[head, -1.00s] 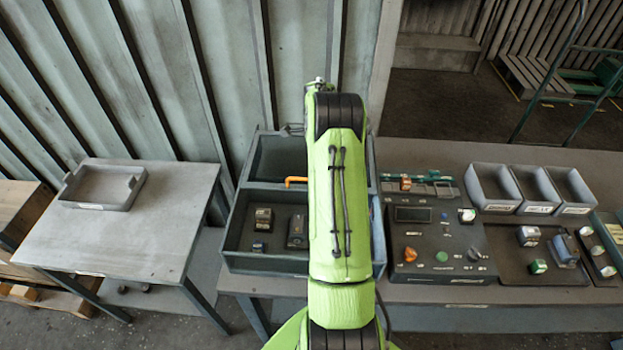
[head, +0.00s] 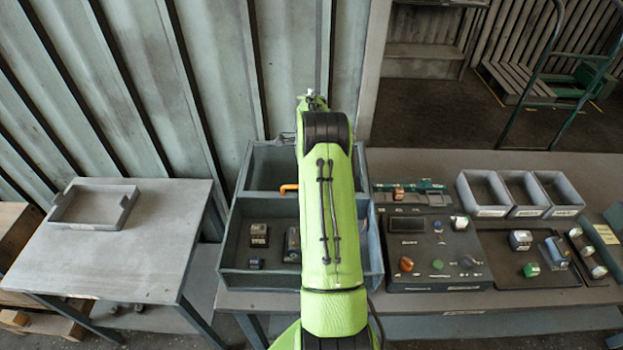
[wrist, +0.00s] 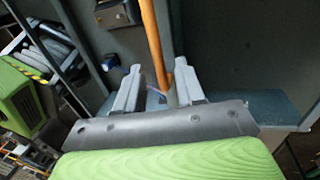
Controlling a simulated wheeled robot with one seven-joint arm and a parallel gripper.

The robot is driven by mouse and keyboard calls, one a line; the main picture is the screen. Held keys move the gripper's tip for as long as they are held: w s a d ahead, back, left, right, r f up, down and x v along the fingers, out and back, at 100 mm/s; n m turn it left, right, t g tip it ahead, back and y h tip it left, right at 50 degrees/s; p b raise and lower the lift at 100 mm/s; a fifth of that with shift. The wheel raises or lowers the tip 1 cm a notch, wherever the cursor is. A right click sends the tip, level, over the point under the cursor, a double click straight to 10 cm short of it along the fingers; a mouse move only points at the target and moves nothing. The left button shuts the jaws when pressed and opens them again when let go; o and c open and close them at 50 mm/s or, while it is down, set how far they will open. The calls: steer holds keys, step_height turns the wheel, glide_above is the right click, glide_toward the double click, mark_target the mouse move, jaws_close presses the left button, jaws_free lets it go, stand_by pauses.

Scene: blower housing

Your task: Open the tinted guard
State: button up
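A grey-blue housing (head: 232,279) with an upper and a lower compartment stands on the bench in the head view. A bent orange handle (head: 289,188) shows near its middle divider, partly hidden behind my arm. I cannot clearly make out the tinted guard as a separate panel. In the wrist view the orange bar (wrist: 152,40) runs down between the fingers of my gripper (wrist: 158,76). The fingers stand apart, and the bar is nearer the right finger; I cannot tell whether they touch. My gripper is hidden behind my arm in the head view.
Small dark blocks (head: 259,235) lie in the lower compartment. A control panel (head: 436,273) with knobs and three grey bins (head: 490,212) stand to the right. A side table (head: 130,255) with a shallow tray (head: 64,222) stands at the left, across a gap.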

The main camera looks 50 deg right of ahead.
step_height(320, 180, up, 12)
steer(key=w+d, duration=0.1)
steer(key=shift+w+d+p, duration=0.2)
steer(key=shift+d+p, duration=0.2)
steer(key=shift+p, duration=0.05)
steer(key=shift+f, duration=0.1)
